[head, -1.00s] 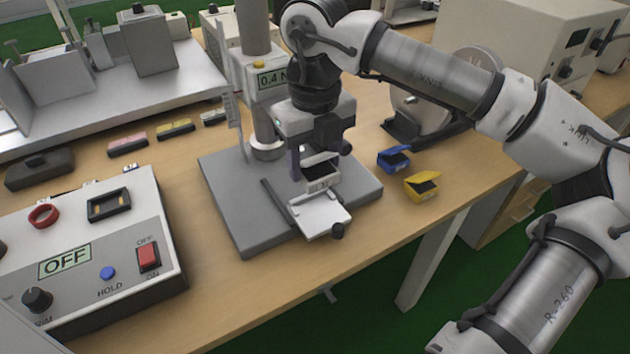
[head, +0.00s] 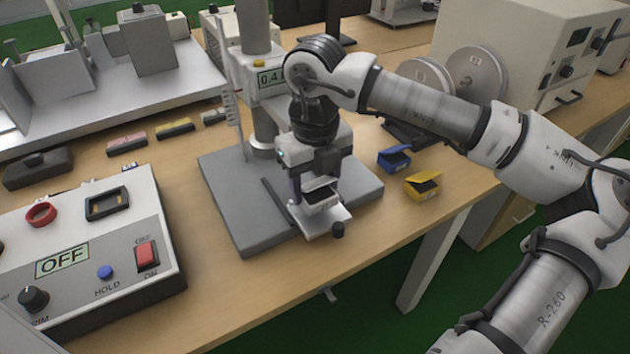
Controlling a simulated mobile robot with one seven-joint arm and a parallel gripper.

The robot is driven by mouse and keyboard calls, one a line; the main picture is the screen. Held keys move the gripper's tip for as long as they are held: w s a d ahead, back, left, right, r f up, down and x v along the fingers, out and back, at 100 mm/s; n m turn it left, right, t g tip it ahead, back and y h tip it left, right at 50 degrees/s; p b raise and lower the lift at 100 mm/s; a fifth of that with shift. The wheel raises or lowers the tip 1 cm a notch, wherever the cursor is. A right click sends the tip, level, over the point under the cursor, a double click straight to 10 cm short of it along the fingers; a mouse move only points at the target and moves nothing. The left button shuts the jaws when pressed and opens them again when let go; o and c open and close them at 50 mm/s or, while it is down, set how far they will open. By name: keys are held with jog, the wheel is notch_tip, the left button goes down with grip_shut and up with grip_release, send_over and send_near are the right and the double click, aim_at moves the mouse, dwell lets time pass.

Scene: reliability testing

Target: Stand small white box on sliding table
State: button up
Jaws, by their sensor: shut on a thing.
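The small white box (head: 322,202) is between the fingers of my gripper (head: 320,188). Its top looks dark and open, and a pale front face shows. My gripper is shut on it, pointing down. The box is over the sliding table (head: 334,223), a small light plate with a dark knob at its front right, on the grey base of the test stand. I cannot tell whether the box's underside touches the plate. My gripper hides the back of the plate and part of the box.
A blue box (head: 394,158) and a yellow box (head: 423,186) stand open right of the grey base (head: 245,215). The stand's column (head: 257,60) rises close behind my gripper. A control box (head: 90,255) reading OFF stands at left. Reels (head: 475,72) stand behind my arm.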

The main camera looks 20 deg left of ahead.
jog(key=shift+f, duration=0.4)
jog(key=o, duration=1)
jog(key=shift+r, duration=0.1)
jog(key=shift+r+p, duration=0.35)
jog(key=shift+r, duration=0.15)
notch_tip(320, 180, up, 12)
jog(key=shift+r+p, duration=0.1)
jog(key=shift+p, duration=0.25)
